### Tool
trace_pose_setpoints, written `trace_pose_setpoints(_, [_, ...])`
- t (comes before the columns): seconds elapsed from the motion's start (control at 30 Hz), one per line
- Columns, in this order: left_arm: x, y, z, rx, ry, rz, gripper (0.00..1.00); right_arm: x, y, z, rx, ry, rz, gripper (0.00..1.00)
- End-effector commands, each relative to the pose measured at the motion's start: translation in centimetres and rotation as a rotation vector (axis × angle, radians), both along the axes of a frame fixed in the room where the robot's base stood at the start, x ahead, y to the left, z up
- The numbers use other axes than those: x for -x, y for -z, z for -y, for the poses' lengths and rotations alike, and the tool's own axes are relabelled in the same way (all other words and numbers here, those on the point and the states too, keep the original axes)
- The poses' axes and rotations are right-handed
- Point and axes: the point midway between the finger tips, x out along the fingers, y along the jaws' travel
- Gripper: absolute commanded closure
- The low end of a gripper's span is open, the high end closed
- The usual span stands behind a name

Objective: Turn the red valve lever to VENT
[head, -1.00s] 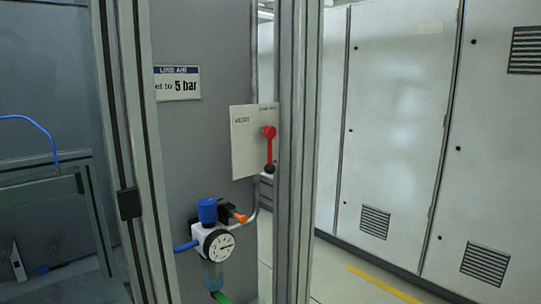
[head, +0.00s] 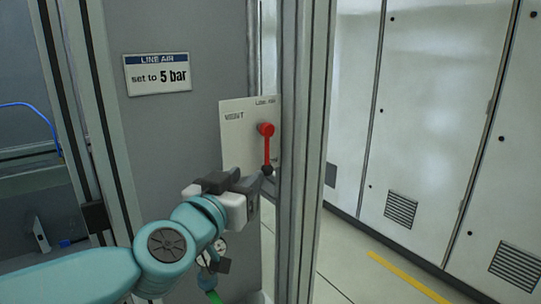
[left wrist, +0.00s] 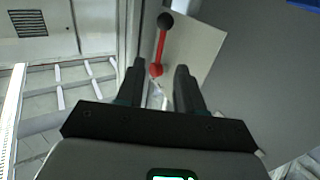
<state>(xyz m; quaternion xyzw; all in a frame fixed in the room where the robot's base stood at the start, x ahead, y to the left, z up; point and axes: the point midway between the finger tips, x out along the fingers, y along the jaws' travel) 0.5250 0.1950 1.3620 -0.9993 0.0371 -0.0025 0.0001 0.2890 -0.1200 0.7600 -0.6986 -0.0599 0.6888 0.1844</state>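The red valve lever (head: 267,146) is on a pale plate (head: 238,145) beside the metal post. Its red hub is at the top and its arm hangs straight down to a black knob. Blurred lettering, possibly VENT, is on the plate left of the hub. My left gripper (head: 252,183) is just below and left of the knob in the head view. The left wrist view shows the lever (left wrist: 161,45) beyond the two parted fingers (left wrist: 160,68), with nothing held. I cannot tell whether a finger touches the lever. My right gripper is out of view.
The aluminium post (head: 303,150) stands close on the right of the plate. A "set to 5 bar" sign (head: 158,74) is at upper left. A pressure gauge (head: 219,246) is partly hidden behind my left arm. White cabinets (head: 430,130) stand beyond open floor.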

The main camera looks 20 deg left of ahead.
Motion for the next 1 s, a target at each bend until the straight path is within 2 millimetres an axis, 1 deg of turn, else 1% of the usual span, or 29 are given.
trace_pose_setpoints(0.03, [-1.2, 0.2, 0.0, -0.002, -0.001, -0.003, 0.63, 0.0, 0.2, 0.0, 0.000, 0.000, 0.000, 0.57])
trace_pose_setpoints(0.3, [-7.5, 0.1, 0.3, 0.000, -0.002, -0.004, 0.63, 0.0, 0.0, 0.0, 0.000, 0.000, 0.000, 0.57])
trace_pose_setpoints(0.4, [-9.7, 0.1, 0.5, -0.001, 0.000, -0.004, 0.63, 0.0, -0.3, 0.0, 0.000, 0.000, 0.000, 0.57])
trace_pose_setpoints(0.5, [-11.4, 0.1, 0.6, 0.000, -0.001, -0.004, 0.63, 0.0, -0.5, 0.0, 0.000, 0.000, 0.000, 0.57])
trace_pose_setpoints(0.6, [-12.7, 0.1, 0.7, 0.000, -0.001, -0.003, 0.63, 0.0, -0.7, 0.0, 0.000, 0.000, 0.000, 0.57])
trace_pose_setpoints(0.7, [-13.5, 0.1, 0.8, 0.000, 0.000, -0.003, 0.63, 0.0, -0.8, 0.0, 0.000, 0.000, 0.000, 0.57])
trace_pose_setpoints(1.0, [-13.8, 0.1, 0.9, 0.000, 0.000, -0.002, 0.63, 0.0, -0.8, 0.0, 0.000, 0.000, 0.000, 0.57])
